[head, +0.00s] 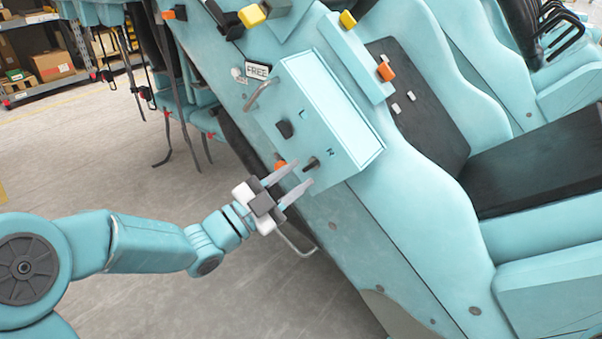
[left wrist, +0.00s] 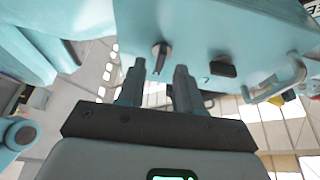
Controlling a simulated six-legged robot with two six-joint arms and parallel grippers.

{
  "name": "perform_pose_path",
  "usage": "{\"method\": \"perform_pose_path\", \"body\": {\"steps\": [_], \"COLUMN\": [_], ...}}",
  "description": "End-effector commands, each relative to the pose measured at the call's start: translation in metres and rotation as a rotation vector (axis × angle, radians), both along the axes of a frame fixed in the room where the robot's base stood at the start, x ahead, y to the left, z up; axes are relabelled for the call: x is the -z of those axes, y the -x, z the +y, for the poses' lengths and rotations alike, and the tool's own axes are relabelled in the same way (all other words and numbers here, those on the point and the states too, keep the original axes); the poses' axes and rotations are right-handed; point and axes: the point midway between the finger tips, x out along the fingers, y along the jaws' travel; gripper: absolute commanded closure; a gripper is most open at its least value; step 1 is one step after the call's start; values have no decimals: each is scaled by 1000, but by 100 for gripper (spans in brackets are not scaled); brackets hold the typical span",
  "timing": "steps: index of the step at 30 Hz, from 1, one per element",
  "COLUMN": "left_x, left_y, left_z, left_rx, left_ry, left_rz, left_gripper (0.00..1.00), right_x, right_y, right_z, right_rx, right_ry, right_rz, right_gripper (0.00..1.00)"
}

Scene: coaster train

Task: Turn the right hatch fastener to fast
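The right hatch fastener (head: 311,164) is a small dark knob beside the letter R on the front of a light-blue box (head: 325,115). It also shows in the left wrist view (left wrist: 160,57), its handle pointing along my fingers. The left fastener (head: 285,129), by the letter L, lies crosswise to it in the left wrist view (left wrist: 223,69). My left gripper (head: 304,173) is open and empty, its fingertips close to the right fastener, one toward either side. I cannot tell whether they touch it. My right gripper is not in view.
A sign (head: 258,70) reading FREE sits above the box, near a metal handle (head: 262,94). An orange part (head: 280,165) is beside my left fingers. Coaster seats (head: 545,160) stand to the right. Grey floor (head: 100,165) is clear at left, with shelves (head: 45,60) behind.

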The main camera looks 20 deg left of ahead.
Motion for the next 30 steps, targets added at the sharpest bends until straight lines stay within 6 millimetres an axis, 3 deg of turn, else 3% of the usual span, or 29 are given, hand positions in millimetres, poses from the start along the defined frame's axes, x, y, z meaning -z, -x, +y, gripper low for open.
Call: {"method": "perform_pose_path", "body": {"steps": [5,14,18,30], "left_x": [-5,-6,-6,-5], "left_y": [-14,-16,-16,-16], "left_z": [-9,-11,-11,-10], "left_rx": [1,0,0,-2], "left_ry": [0,1,1,-36], "left_rz": [-1,1,1,-15], "left_gripper": [65,65,100,100], "right_x": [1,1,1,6], "right_y": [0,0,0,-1], "right_z": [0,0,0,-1], "right_rx": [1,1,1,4], "right_ry": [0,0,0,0], "right_rz": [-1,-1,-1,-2], "right_gripper": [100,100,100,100]}}
